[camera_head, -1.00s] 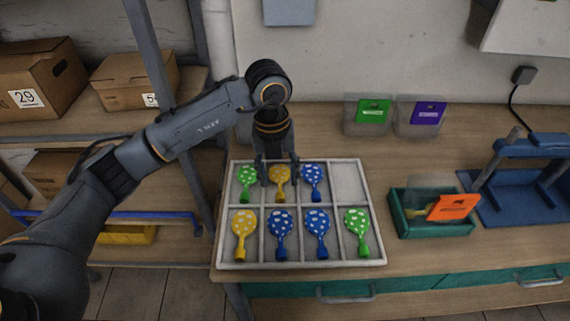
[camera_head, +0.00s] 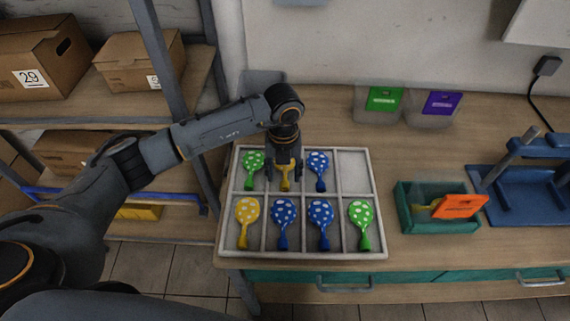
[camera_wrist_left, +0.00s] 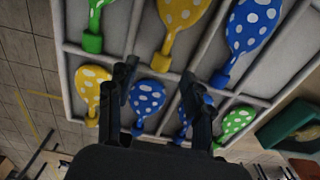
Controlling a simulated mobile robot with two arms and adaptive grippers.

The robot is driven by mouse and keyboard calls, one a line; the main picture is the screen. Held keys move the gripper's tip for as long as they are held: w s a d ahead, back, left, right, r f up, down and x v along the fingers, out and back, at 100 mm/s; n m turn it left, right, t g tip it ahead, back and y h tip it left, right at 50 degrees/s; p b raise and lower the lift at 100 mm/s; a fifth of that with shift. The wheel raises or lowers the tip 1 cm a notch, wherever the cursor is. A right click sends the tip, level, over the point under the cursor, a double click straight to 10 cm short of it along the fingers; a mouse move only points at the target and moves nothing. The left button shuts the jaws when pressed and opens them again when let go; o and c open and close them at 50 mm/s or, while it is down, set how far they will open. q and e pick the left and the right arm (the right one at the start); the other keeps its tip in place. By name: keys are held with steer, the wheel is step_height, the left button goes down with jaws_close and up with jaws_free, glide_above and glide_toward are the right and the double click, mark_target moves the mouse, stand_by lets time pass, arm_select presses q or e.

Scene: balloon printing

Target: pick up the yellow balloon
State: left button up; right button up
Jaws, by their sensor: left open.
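A white compartment tray (camera_head: 228,243) holds dotted balloons in two rows. A yellow balloon (camera_head: 284,185) lies in the back row, its head mostly hidden by my left gripper (camera_head: 285,172); its head and neck show in the left wrist view (camera_wrist_left: 180,16). A second yellow balloon (camera_head: 246,213) lies in the front-left compartment. My left gripper is open and low over the back yellow balloon. In the left wrist view its fingers (camera_wrist_left: 157,78) stand apart on either side of the neck end; contact cannot be told. My right gripper is not in view.
Green and blue balloons (camera_head: 320,211) fill neighbouring compartments; the back-right one (camera_head: 352,172) is empty. A teal box (camera_head: 408,217) with an orange-labelled item and a blue press (camera_head: 520,196) stand to the right. Clear bins (camera_head: 380,103) stand behind. Cardboard boxes (camera_head: 40,60) fill the left shelf.

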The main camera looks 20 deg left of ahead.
mark_target(285, 182)
arm_select(q)
step_height(285, 182, down, 4)
steer(key=shift+w+d+f+p, duration=0.1)
steer(key=shift+p, duration=0.5)
steer(key=c, duration=0.8)
